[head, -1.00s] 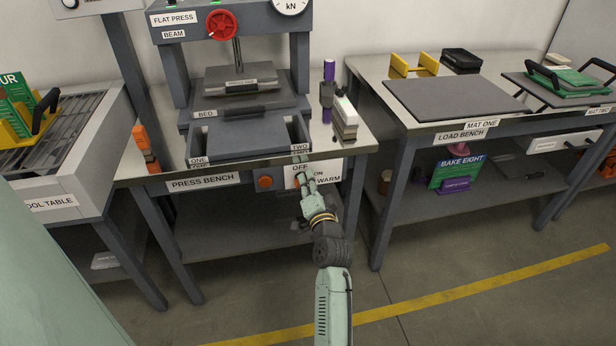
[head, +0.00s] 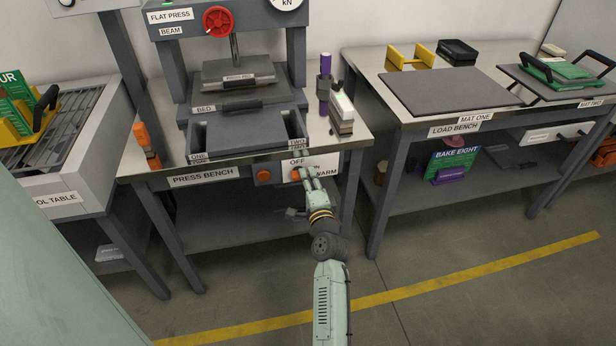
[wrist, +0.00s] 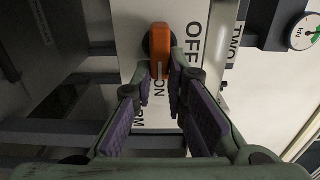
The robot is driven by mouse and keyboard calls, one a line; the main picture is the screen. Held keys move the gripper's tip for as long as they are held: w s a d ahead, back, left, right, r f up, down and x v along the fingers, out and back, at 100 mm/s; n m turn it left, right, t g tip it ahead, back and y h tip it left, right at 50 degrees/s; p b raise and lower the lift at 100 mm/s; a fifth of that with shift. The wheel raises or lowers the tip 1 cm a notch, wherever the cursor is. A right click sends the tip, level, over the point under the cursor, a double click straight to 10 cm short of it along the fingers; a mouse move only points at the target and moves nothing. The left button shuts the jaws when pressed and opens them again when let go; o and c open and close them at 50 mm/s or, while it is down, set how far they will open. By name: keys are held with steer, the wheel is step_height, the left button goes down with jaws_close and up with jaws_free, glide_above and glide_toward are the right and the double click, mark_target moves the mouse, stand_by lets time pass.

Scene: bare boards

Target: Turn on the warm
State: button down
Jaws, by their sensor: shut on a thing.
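The white switch panel (head: 327,163) is on the front of the press bench, under its top edge. It carries the words OFF, ON and WARM. An orange knob (wrist: 161,50) sits on it, beside the word OFF in the wrist view. A pale line on the knob points toward the word ON. My gripper (head: 305,172) is at this panel, with its fingers reaching the knob. In the wrist view my gripper (wrist: 160,80) has its fingertips closed on either side of the knob's near end. In the head view the fingers mostly cover the knob.
The flat press (head: 240,90) stands on the press bench (head: 165,165). The load bench (head: 385,105) is to the right. The floor before the benches is clear, with a yellow line (head: 440,280).

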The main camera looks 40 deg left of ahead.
stand_by(0.4)
steer(key=c, duration=1.6)
jaws_free()
steer(key=v, duration=1.2)
